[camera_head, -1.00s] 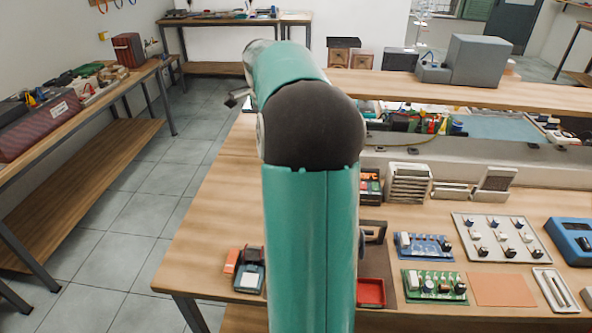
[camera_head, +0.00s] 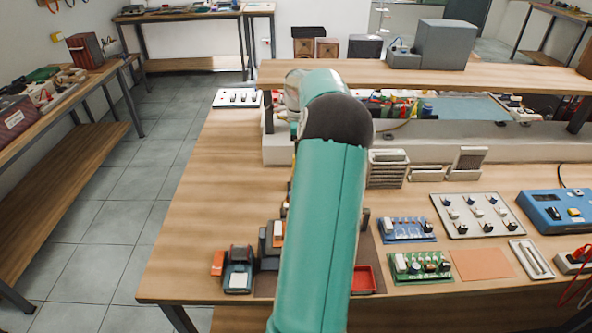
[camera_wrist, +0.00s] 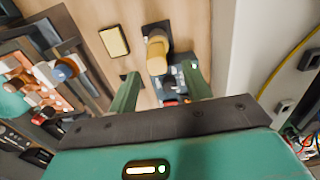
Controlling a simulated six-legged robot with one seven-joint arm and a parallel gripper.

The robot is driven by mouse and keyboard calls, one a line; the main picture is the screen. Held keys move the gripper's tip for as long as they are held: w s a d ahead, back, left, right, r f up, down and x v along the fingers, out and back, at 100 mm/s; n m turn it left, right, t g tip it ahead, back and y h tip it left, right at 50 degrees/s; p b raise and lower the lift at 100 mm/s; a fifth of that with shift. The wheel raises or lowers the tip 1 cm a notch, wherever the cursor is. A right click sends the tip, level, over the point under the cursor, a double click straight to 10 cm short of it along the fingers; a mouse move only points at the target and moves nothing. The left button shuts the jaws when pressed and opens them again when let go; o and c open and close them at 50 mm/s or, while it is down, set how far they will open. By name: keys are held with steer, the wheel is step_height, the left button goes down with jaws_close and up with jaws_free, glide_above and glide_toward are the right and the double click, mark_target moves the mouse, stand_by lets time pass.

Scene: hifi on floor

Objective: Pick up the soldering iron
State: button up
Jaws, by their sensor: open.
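In the wrist view my gripper (camera_wrist: 160,72) is open, its two green fingers spread apart. A tan-yellow cylinder (camera_wrist: 157,52) on a dark base lies just beyond and between the fingertips. It may be the soldering iron's handle, but I cannot tell for sure. No contact with the fingers shows. My own arm covers the middle of the head view and hides the gripper there. I cannot make out the soldering iron in the head view.
A pale yellow block in a dark frame (camera_wrist: 113,41) lies left of the cylinder. In the head view a raised shelf (camera_head: 420,76) crosses the bench behind my arm. Circuit boards (camera_head: 420,266), a red tray (camera_head: 363,281) and a blue device (camera_head: 556,210) lie right. The bench's left part (camera_head: 205,190) is clear.

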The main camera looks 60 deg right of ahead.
steer(key=f, duration=0.6)
steer(key=shift+w+a+f, duration=0.1)
steer(key=shift+a+f, duration=0.2)
steer(key=shift+f, duration=0.05)
steer(key=shift+c, duration=0.4)
steer(key=c, duration=0.9)
